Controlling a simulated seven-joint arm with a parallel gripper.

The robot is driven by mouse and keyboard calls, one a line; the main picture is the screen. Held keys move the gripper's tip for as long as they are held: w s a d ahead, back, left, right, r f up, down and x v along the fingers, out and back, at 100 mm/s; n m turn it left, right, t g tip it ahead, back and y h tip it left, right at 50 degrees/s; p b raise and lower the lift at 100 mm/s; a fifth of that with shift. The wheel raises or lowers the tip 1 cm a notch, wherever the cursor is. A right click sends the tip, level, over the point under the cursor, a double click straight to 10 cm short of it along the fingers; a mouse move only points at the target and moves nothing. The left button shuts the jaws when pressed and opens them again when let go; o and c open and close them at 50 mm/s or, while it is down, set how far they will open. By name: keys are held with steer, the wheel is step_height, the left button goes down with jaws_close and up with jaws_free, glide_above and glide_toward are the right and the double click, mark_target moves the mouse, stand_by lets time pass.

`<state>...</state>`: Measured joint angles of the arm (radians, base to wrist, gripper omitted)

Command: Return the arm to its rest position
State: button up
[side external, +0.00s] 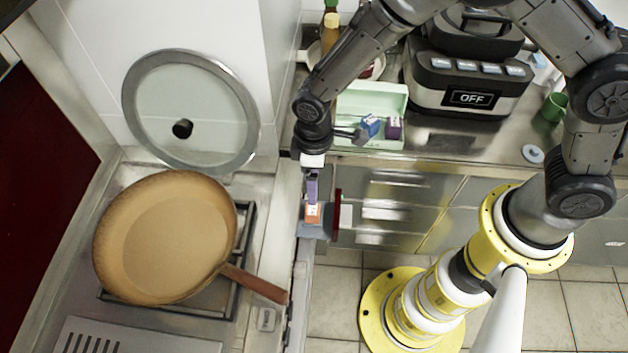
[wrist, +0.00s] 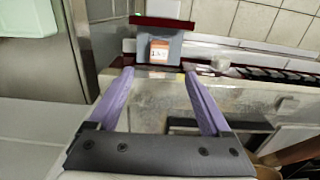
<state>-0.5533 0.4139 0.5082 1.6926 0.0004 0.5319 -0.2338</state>
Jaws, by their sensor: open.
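My gripper (wrist: 155,85) shows in the wrist view with two purple fingers spread apart and nothing between them. In the side external view my gripper (side external: 312,188) hangs pointing down at the right edge of the hob counter. A small orange and white box (side external: 313,212) sits in a grey holder (side external: 318,230) just below the fingers in that view. In the wrist view the box (wrist: 159,52) and the grey holder (wrist: 158,30) lie beyond the fingertips, apart from them. Part of the gripper's far finger is hidden in the side external view.
A tan pan (side external: 165,237) with a brown handle stands on the hob grate. A glass lid (side external: 190,112) leans against the wall behind it. A pale green tray (side external: 372,102) holds small boxes beside my arm. A black appliance (side external: 470,75) reading OFF and a green cup (side external: 553,107) stand right.

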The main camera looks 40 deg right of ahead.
steer(key=shift+d, duration=0.1)
steer(key=w+d+r+m+t+y, duration=0.1)
steer(key=w+d+r, duration=0.2)
steer(key=r, duration=0.4)
steer(key=w+d+r+m+t, duration=0.1)
steer(key=w+d+r+t, duration=0.1)
steer(key=r, duration=0.4)
steer(key=s+d+r+m+t, duration=0.25)
steer(key=d+r, duration=0.55)
steer(key=r, duration=0.4)
steer(key=s+d+r+m+t, duration=0.1)
steer(key=s+d+r, duration=0.25)
steer(key=s, duration=0.25)
steer(key=s+d+r+m, duration=0.2)
steer(key=s+d+r, duration=0.15)
steer(key=s, duration=0.35)
steer(key=s+d+f+m+h, duration=0.1)
steer(key=s+f, duration=0.4)
steer(key=s, duration=0.3)
steer(key=shift+d+g, duration=0.15)
steer(key=shift+g, duration=0.3)
steer(key=shift+m, duration=0.25)
